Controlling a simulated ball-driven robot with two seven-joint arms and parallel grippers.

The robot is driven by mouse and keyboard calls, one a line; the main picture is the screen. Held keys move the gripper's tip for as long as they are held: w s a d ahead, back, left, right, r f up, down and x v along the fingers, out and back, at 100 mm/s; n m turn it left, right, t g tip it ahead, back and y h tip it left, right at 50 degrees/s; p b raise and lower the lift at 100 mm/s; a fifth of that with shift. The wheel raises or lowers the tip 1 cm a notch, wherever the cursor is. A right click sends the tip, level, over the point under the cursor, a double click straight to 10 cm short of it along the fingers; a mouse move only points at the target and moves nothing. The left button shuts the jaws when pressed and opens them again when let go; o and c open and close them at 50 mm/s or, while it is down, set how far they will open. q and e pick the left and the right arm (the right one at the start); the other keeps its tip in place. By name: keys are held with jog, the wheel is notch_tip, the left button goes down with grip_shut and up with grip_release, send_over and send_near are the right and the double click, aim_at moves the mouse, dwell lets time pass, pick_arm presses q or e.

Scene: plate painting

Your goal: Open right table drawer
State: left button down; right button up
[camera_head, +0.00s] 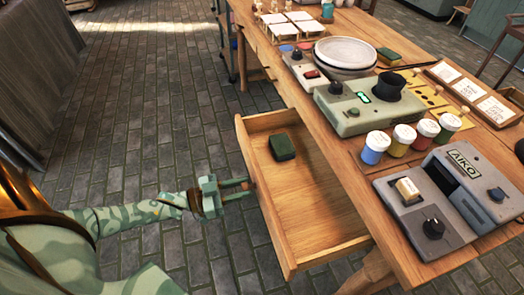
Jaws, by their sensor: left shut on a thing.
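The wooden table drawer (309,209) stands pulled out from the long table (300,97), so its inside shows. A dark green block (282,147) lies in it, towards its far end. My left gripper (248,186) is at the outer face of the drawer front, about midway along it. It is shut on the small drawer handle, which its fingers mostly hide. My right gripper is out of view.
On the table top stand a grey-green device (345,112), several paint jars (375,147), a grey AIKO machine (432,220) and stacked plates (345,53). Brick floor left of the drawer is clear.

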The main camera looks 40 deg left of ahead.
pick_arm(q)
jog(key=shift+p+v, duration=0.3)
jog(key=shift+v, duration=2.35)
jog(key=c, duration=1.1)
grip_release()
jog(key=shift+a, duration=0.1)
jog(key=v, duration=1.6)
jog(key=shift+s+a+f+p, duration=0.1)
jog(key=shift+p, duration=0.25)
